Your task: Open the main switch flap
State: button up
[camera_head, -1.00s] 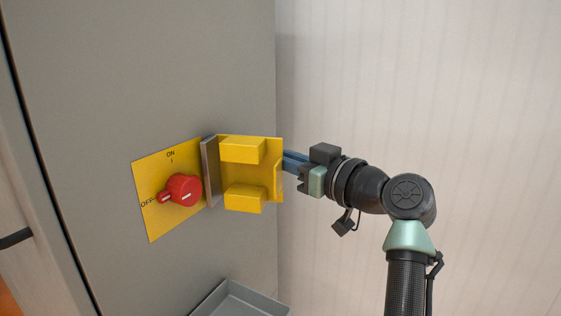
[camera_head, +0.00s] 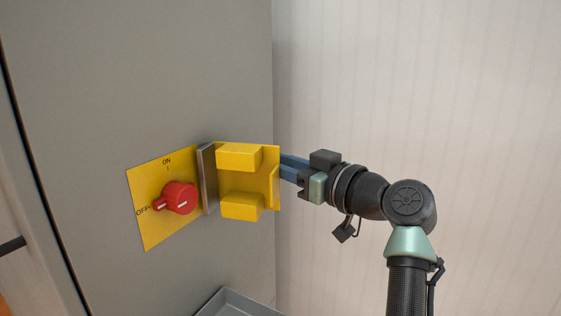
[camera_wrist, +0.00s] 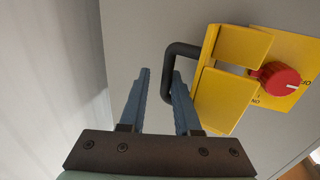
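The main switch flap (camera_head: 268,178) is yellow and stands swung out to the right of the yellow switch plate (camera_head: 150,225), hinged at a grey strip (camera_head: 208,180). The red knob (camera_head: 181,198) on the plate is uncovered, its white mark toward OFF. In the wrist view the flap (camera_wrist: 222,100) carries a dark loop handle (camera_wrist: 168,75) on its outer face. My gripper (camera_wrist: 161,75) has its two blue fingers apart. The handle's outer bar shows between the fingertips; contact cannot be told. In the head view the fingers (camera_head: 292,168) are partly hidden behind the flap's right edge.
The grey cabinet (camera_head: 100,80) bears the plate and ends at a vertical edge behind the flap. A grey tray (camera_head: 240,304) is at the bottom, below the flap. A pale wall (camera_head: 480,120) lies to the right, with clear room around my arm.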

jog(key=b+v, duration=0.2)
jog(key=v, duration=1.1)
jog(key=shift+m+p, duration=0.3)
jog(key=shift+p, duration=0.25)
grip_shut()
jog(key=m+t+h+p, duration=0.4)
jog(key=m+h+p, duration=0.2)
jog(key=m+p, duration=1.55)
send_near(279, 180)
jog(key=p+x, duration=0.4)
jog(key=x, duration=0.2)
jog(key=shift+w, duration=0.15)
jog(key=shift+w+a+p, duration=0.1)
jog(key=shift+w+p, duration=0.2)
jog(key=shift+w, duration=0.2)
